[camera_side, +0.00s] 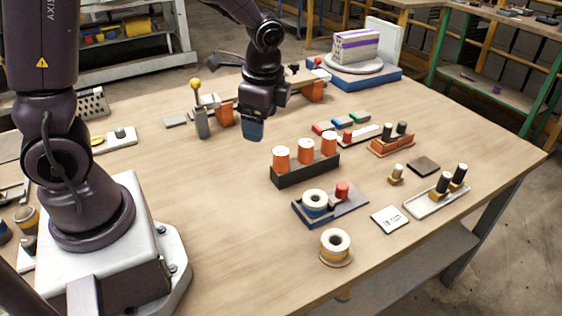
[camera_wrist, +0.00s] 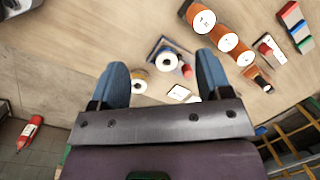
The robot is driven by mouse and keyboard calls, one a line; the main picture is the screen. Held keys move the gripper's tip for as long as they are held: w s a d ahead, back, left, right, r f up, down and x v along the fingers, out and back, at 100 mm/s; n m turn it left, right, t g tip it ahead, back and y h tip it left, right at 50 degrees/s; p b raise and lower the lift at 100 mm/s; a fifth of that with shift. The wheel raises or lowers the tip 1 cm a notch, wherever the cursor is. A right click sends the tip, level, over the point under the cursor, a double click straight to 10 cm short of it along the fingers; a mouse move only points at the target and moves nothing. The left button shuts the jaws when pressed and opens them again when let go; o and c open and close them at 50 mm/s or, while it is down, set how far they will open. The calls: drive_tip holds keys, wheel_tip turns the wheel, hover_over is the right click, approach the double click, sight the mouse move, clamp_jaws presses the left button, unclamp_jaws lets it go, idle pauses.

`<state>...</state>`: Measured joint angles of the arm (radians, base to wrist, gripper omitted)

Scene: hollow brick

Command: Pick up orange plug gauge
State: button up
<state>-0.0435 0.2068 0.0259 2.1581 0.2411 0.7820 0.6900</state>
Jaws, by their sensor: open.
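Several orange plugs stand upright; three with pale tops, left (camera_side: 281,159), middle (camera_side: 306,150) and right (camera_side: 329,144), sit in a black rack (camera_side: 306,172) in the side view. In the wrist view, three orange plugs (camera_wrist: 203,20) with pale, marked tops stand in a row at the upper right. I cannot tell which one is the orange plug gauge. My gripper (camera_side: 253,132) hangs above the table, behind and left of the rack, apart from it. In the wrist view its blue fingers (camera_wrist: 163,72) are spread with nothing between them.
A dark plate (camera_side: 350,207) with a white-topped ring and red knob lies in front of the rack. A spool (camera_side: 335,243) and white card (camera_side: 390,219) are nearby. A lever with a yellow knob (camera_side: 196,86) stands left of my gripper.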

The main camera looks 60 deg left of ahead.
sight(281, 151)
drive_tip(key=w+a+f+m, duration=0.1)
drive_tip(key=w+f+m, duration=0.1)
drive_tip(key=f+m, duration=0.1)
drive_tip(key=w+a+f+m, duration=0.2)
drive_tip(key=f+m, duration=0.2)
drive_tip(key=w+a+f+m+y, duration=0.1)
drive_tip(key=w+f+m, duration=0.1)
drive_tip(key=f+m, duration=0.2)
drive_tip(key=shift+w+a+t, duration=0.15)
drive_tip(key=shift+t, duration=0.15)
drive_tip(key=shift+w+x, duration=0.2)
drive_tip(key=shift+x, duration=1.15)
drive_tip(key=shift+w+x, duration=0.2)
drive_tip(key=shift+x, duration=1.2)
drive_tip(key=shift+a, duration=0.1)
drive_tip(key=c, duration=1)
